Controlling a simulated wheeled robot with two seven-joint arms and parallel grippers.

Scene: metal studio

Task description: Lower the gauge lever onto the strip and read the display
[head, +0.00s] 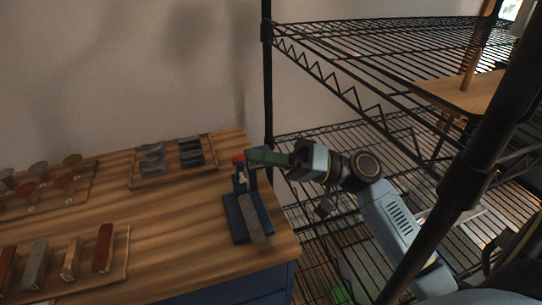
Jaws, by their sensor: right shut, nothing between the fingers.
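The gauge (233,222) is a blue stand with a flat base and a short upright part, near the right end of the wooden table. A grey strip (252,218) lies lengthwise on its base. A small red piece (238,159) shows at the top of the upright, perhaps the lever's end. My right gripper (254,158) reaches in from the right, shut and empty, its dark green fingers at the top of the gauge beside the red piece. I cannot tell whether they touch it. The lever is mostly hidden and the display cannot be read. My left gripper is out of view.
A wooden tray (122,261) with several coloured bars lies at the front left. Another tray (136,183) with dark curved pieces is at the back, and a rack of round discs (73,160) at the far left. Black wire shelving (375,40) and its posts crowd the right side.

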